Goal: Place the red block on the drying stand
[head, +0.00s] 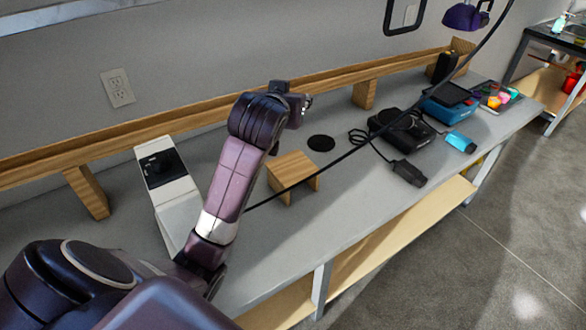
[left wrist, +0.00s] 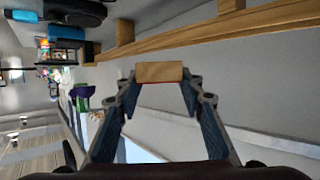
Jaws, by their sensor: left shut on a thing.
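My left gripper (head: 303,104) is at the end of the arm that reaches over the bench, near the wooden wall rail. In the left wrist view my left gripper (left wrist: 160,80) has its fingertips closed on a small block (left wrist: 159,72). The block's visible face is tan like wood, with a thin red edge below; I take it to be the red block. In the head view the block cannot be made out at the gripper. A small wooden stand (head: 296,166), probably the drying stand, is on the bench below and in front of the gripper, its top bare. My right gripper is not in view.
A black disc (head: 321,143) lies behind the stand. A white device with a black top (head: 165,170) is left of my arm. A black machine (head: 402,127), a blue box (head: 447,108) and a cyan object (head: 460,141) are to the right. A black cable crosses before the stand.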

